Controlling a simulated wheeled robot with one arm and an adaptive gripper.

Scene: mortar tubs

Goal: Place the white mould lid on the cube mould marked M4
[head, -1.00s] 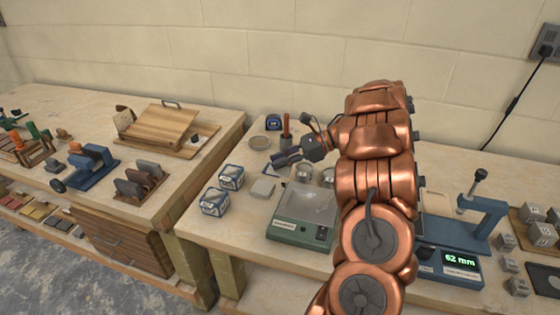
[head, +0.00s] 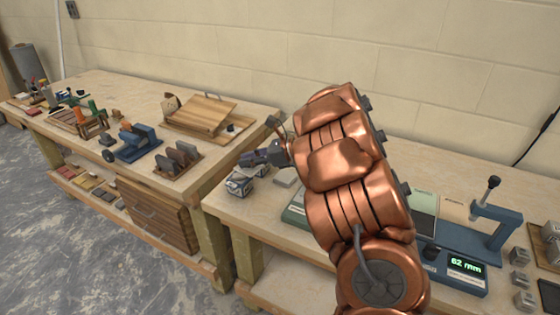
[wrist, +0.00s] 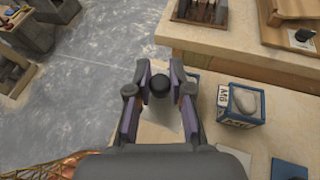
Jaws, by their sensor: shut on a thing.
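My gripper (wrist: 160,84) is shut on a round black knob (wrist: 160,86) in the wrist view. A pale plate, apparently the white mould lid (wrist: 168,112), shows below the knob between my fingers. A blue-and-white cube mould (wrist: 241,104) stands just right of my gripper; its label looks like M6 and a pale lump lies in its top. In the head view my gripper (head: 246,158) is above the moulds (head: 238,186) at the bench's left end and partly hides them. I see no M4 marking; the lid's underside and what is beneath it are hidden.
A flat grey block (head: 285,177) lies right of the moulds. A blue gauge with a 62 mm display (head: 465,267) stands farther right. My arm hides the bench's middle.

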